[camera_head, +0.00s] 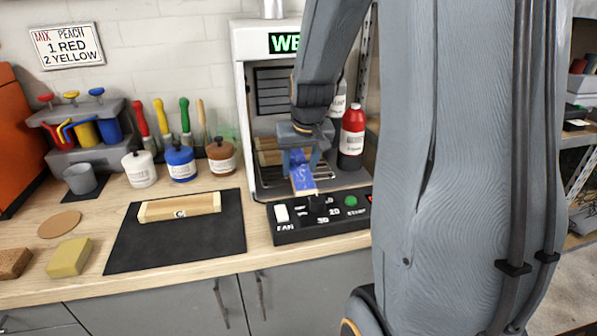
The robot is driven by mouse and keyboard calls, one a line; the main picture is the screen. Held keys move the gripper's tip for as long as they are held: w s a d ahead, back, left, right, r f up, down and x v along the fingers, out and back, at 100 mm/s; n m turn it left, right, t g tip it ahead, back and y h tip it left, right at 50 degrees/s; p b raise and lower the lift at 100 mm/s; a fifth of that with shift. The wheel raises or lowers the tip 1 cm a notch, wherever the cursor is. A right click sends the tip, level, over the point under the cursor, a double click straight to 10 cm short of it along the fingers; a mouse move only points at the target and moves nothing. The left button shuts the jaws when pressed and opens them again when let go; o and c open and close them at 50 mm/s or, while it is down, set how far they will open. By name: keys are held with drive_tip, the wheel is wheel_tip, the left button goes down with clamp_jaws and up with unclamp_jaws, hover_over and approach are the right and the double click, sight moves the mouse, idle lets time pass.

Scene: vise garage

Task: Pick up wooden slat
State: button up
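A wooden slat (303,178) with a blue-painted face and a bare wood end shows at the mouth of the drying cabinet (244,110). My gripper (301,165) points down there, with one finger on each side of the slat, and appears shut on it. Whether the slat touches the rack is hidden. More bare wooden pieces (268,156) lie inside the cabinet, behind my gripper.
The cabinet's control panel (290,229) sits in front of the rack. A red bottle (352,137) and a white one stand right of my gripper. Paint jars (181,163) and brushes line the wall. A sponge (69,257) lies left of the mat.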

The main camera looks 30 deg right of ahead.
drive_tip(key=c, duration=0.8)
drive_tip(key=shift+r, duration=0.1)
